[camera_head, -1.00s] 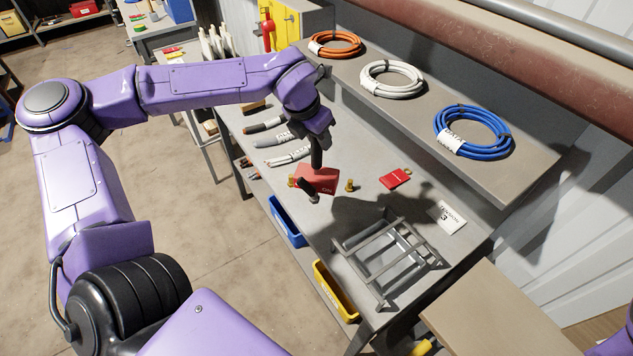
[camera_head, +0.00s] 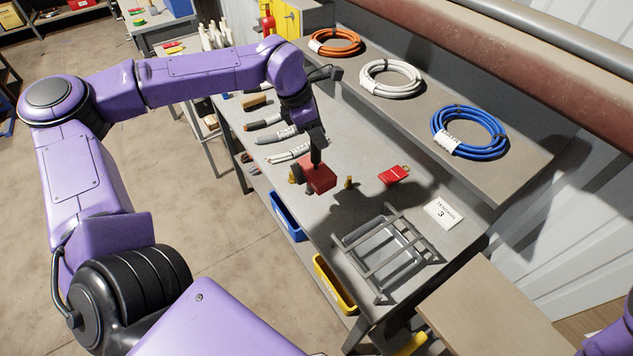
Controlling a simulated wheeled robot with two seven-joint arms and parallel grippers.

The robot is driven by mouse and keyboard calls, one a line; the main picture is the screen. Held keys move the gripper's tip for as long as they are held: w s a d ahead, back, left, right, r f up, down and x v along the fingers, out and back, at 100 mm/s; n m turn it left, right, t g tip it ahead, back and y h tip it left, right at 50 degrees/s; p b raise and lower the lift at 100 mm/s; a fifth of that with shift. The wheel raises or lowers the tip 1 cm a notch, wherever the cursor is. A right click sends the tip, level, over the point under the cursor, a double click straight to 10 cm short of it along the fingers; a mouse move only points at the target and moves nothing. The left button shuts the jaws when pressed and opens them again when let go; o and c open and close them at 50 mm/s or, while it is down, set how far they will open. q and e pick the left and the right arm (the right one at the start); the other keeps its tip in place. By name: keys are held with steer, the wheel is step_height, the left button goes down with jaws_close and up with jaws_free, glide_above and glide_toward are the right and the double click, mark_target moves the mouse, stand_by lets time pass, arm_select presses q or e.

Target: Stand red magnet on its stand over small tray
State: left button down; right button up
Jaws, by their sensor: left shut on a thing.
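The red magnet (camera_head: 320,180) is a red block, held just above the bench by my left gripper (camera_head: 316,158). The left gripper is shut on its dark upright handle and points down. The stand (camera_head: 362,262) is a grey metal frame with bars, at the near right part of the bench. The small tray (camera_head: 392,254) shows as a shallow grey pan within and under the stand's bars. The magnet is to the upper left of the stand and apart from it. My right gripper is out of view; only a purple bit of that arm shows at the lower right edge.
A brass piece (camera_head: 348,182) and a red tag-like item (camera_head: 394,175) lie near the magnet. A card marked 3 (camera_head: 443,213) lies right of the stand. Blue (camera_head: 286,218) and yellow (camera_head: 334,285) bins hang at the front edge. Cable coils (camera_head: 470,132) lie on the shelf behind.

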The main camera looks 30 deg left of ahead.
arm_select(q)
steer(key=shift+r, duration=0.2)
steer(key=shift+d, duration=0.1)
steer(key=s+d+b, duration=0.3)
steer(key=d+b, duration=0.2)
steer(key=d, duration=1.8)
steer(key=shift+d, duration=0.2)
stand_by(1.2)
steer(key=shift+a+p, duration=0.1)
steer(key=shift+p, duration=0.2)
steer(key=shift+f, duration=0.2)
stand_by(0.4)
step_height(320, 180, down, 6)
steer(key=b, duration=0.3)
steer(key=shift+f+b, duration=0.2)
steer(key=shift+b, duration=0.15)
stand_by(1.3)
steer(key=shift+p, duration=0.3)
stand_by(0.6)
